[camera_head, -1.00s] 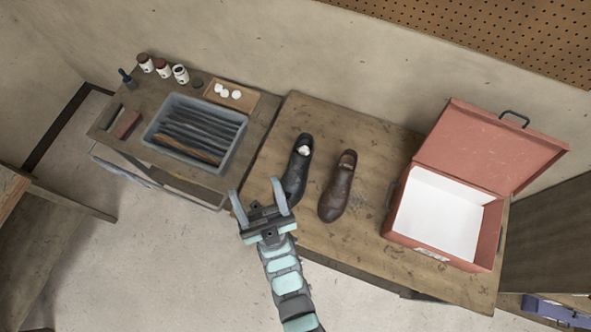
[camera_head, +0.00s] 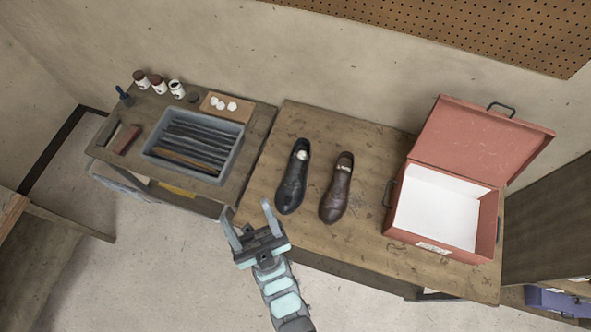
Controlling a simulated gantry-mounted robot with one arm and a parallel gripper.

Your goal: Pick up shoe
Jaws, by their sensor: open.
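A black shoe (camera_head: 291,183) and a brown shoe (camera_head: 336,192) lie side by side on the wooden table (camera_head: 300,235), toes toward the front edge. Each has something pale inside its opening. My gripper (camera_head: 249,221) is open and empty. It appears in front of the table's front left corner, below and to the left of the black shoe's toe, apart from both shoes. Its height above the table is hard to tell.
An open red box (camera_head: 400,245) with a white inside stands on the table's right part. A side table at left holds a grey tray (camera_head: 152,153) of dark strips, several jars, a small wooden board (camera_head: 212,103) with white pieces and a brown block (camera_head: 127,139).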

